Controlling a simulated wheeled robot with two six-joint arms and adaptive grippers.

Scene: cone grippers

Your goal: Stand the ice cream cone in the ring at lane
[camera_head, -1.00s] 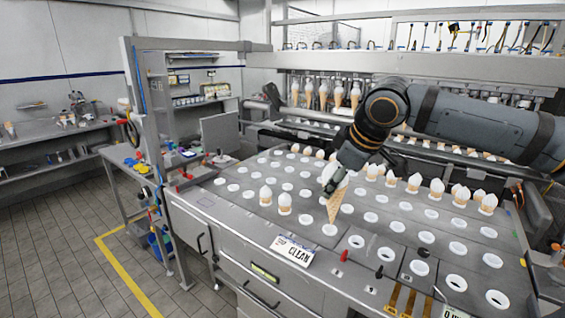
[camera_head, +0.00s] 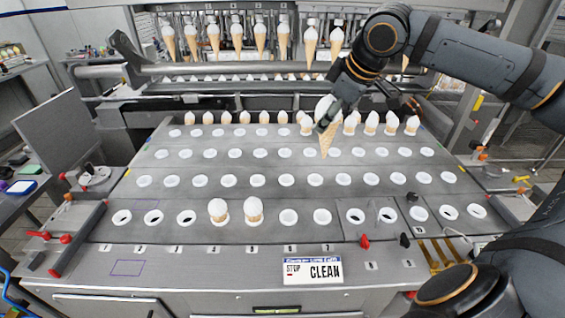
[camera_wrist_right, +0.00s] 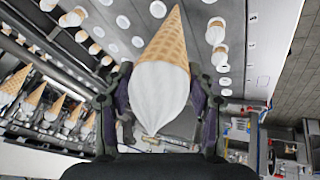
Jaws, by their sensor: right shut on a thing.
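My right gripper (camera_head: 336,116) is shut on an ice cream cone, with a white top and a waffle body (camera_head: 326,139). The cone hangs point down, slightly tilted, over the ring table (camera_head: 270,168); its height above the table is hard to judge. In the right wrist view the fingers (camera_wrist_right: 162,97) clasp the white top from both sides, and the waffle point (camera_wrist_right: 174,30) is free. White rings stand in rows on the table, such as an empty one (camera_head: 289,217) in the front row. The lane meant cannot be told. My left gripper is not in view.
Two cones (camera_head: 218,210) stand in front-row rings, and more stand along the back row (camera_head: 261,117). Cones hang from a machine (camera_head: 237,40) behind. A CLEAN sign (camera_head: 313,270) is at the front edge, and red knobs (camera_head: 365,241) sit nearby. The middle rows are empty.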

